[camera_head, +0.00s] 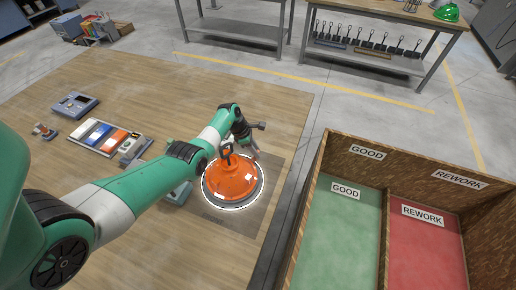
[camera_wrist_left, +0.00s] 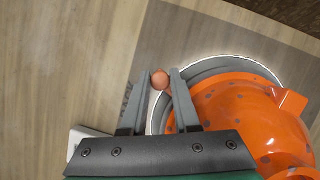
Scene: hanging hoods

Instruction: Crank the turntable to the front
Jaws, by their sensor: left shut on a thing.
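The turntable (camera_head: 262,184) is a grey disc with a glowing white edge, near the front right of the wooden table. An orange hood (camera_head: 230,182) with a dark hook on top sits on it. In the left wrist view, the turntable (camera_wrist_left: 222,69) and the hood (camera_wrist_left: 245,115) fill the right side. My left gripper (camera_head: 255,154) is at the turntable's far edge, beside the hood. In the left wrist view its fingers (camera_wrist_left: 160,88) are closed around a small round orange-brown knob (camera_wrist_left: 160,79). Whatever bears the knob is hidden. My right gripper is not in view.
A wooden bin (camera_head: 322,180) with a green GOOD side and a red REWORK side stands to the right. A tray of coloured samples (camera_head: 105,137) and a grey-blue device (camera_head: 75,105) lie at the left. Bare tabletop (camera_head: 160,80) spreads behind the arm.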

